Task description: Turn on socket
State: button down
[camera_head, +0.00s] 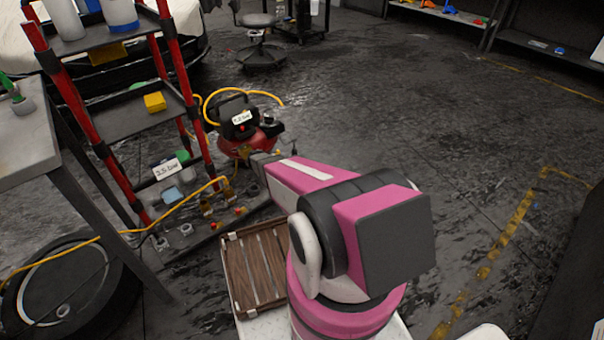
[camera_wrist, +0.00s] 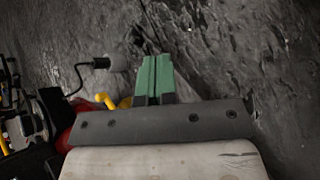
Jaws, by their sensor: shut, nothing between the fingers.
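My gripper (camera_wrist: 156,60) has green fingers pressed together, empty and apart from the block in the picture. In the head view my gripper (camera_head: 252,154) is low beside the red compressor (camera_head: 234,148), its fingertips small and hard to make out. The block cannot be picked out clearly in the head view.
A shelf rack with red posts (camera_head: 82,100) stands left, with a label reading about 2.5 bar. The compressor carries another label (camera_head: 241,118). A yellow hose (camera_head: 180,196) crosses the floor. A wooden crate (camera_head: 256,265) sits beside my arm.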

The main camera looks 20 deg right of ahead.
jog(key=w+f+n+t+h, duration=0.1)
jog(key=w+f+n, duration=0.2)
jog(key=f, duration=0.2)
jog(key=w+f+n+t+h, duration=0.1)
jog(key=w+f+n, duration=0.2)
jog(key=f, duration=0.2)
jog(key=w+f+n+t+h, duration=0.1)
jog(key=w+f+n+t, duration=0.1)
jog(key=f, duration=0.3)
jog(key=shift+w+d+f+n+h, duration=0.3)
jog(key=shift+w+n, duration=0.1)
jog(key=shift+w, duration=0.15)
jog(key=shift+w+a+f+n, duration=0.1)
jog(key=shift+a+f+n, duration=0.05)
jog(key=shift+f+n, duration=0.2)
jog(key=x, duration=0.8)
jog(key=r+x, duration=0.1)
jog(key=x, duration=0.3)
jog(key=shift+w+d, duration=0.25)
jog(key=shift+d, duration=0.1)
jog(key=shift+w+d, duration=0.2)
jog(key=shift+d, duration=0.45)
